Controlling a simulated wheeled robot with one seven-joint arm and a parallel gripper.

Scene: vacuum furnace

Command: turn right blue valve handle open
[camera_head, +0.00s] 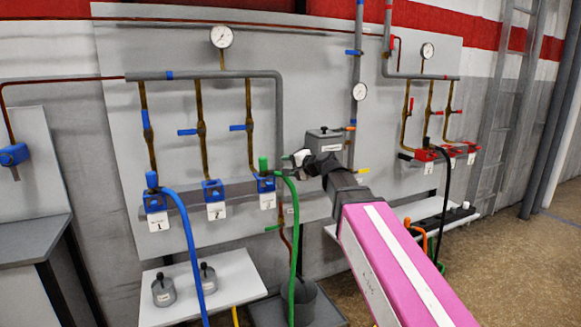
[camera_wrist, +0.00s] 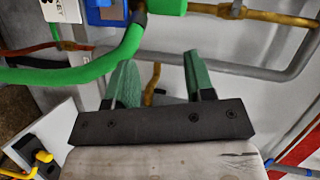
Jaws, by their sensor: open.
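The right blue valve handle (camera_head: 239,127) sticks out sideways to the left from the rightmost vertical brass pipe (camera_head: 250,105) of the left blue group. It lies across the pipe. My gripper (camera_head: 292,158) is to the right of and below this handle, apart from it, close to the green hose top. In the wrist view my gripper (camera_wrist: 157,72) has its two green fingers spread, with nothing held between them. I cannot make out the blue handle in the wrist view.
The green hose (camera_head: 294,240) hangs beside my gripper and crosses the wrist view (camera_wrist: 90,70). A grey pipe (camera_head: 279,105) runs down right of the handle. The middle blue handle (camera_head: 188,131) is also sideways; the left one (camera_head: 147,117) lies along its pipe.

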